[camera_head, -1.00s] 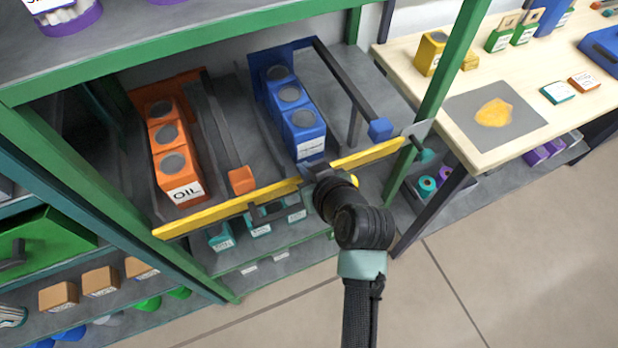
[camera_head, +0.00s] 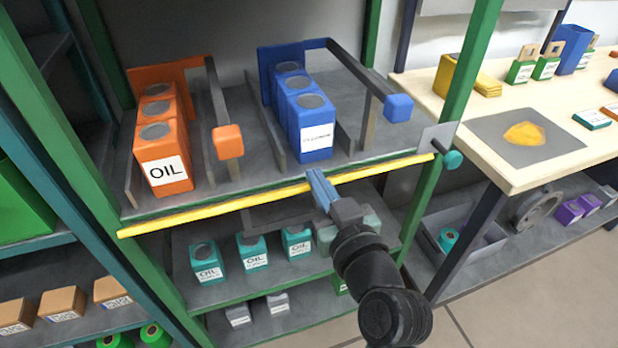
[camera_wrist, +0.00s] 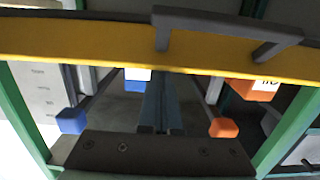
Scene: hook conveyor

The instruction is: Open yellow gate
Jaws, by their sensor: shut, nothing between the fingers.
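The yellow gate (camera_head: 220,205) is a long bar across the front edge of the middle shelf. A dark bracket-shaped handle (camera_head: 262,218) is on it, left of my gripper. My gripper (camera_head: 318,180) is shut and empty. In the head view its blue fingers overlap the bar, right of the handle. In the wrist view the gate (camera_wrist: 90,42) spans the top with its handle (camera_wrist: 215,35) on the right, and the fingers (camera_wrist: 158,95) reach towards the bar's lower edge. I cannot tell whether they touch it.
Orange oil containers (camera_head: 163,160) and blue containers (camera_head: 310,125) stand behind the gate. Teal containers (camera_head: 252,250) stand on the shelf below.

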